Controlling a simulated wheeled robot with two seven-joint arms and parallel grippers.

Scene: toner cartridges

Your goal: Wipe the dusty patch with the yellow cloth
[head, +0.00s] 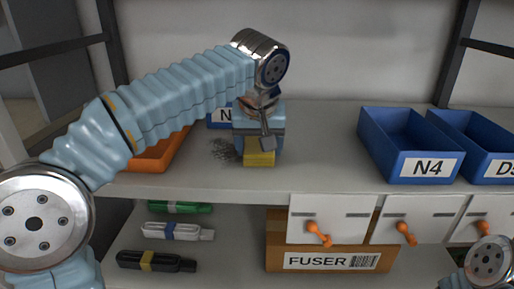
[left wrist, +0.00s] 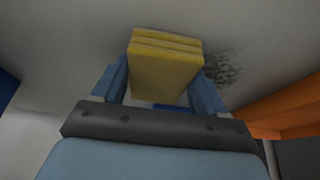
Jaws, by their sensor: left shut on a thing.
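The folded yellow cloth (head: 260,158) is on or just above the upper shelf in the head view. My left gripper (head: 259,145) points down and is shut on it. In the left wrist view the cloth (left wrist: 166,62) sits between the two blue fingers of the gripper (left wrist: 160,85). The dusty patch (head: 224,149) is a grey speckled area just left of the cloth in the head view. In the left wrist view the dusty patch (left wrist: 222,68) shows right beside the cloth. The cloth may hide part of it. My right gripper is not in view.
An orange bin (head: 160,154) stands left of the patch, partly behind my left arm. A blue bin (head: 220,117) is behind the gripper. A blue N4 bin (head: 408,145) and another blue bin (head: 478,145) stand at right. Cartridges and a FUSER box (head: 276,262) are below.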

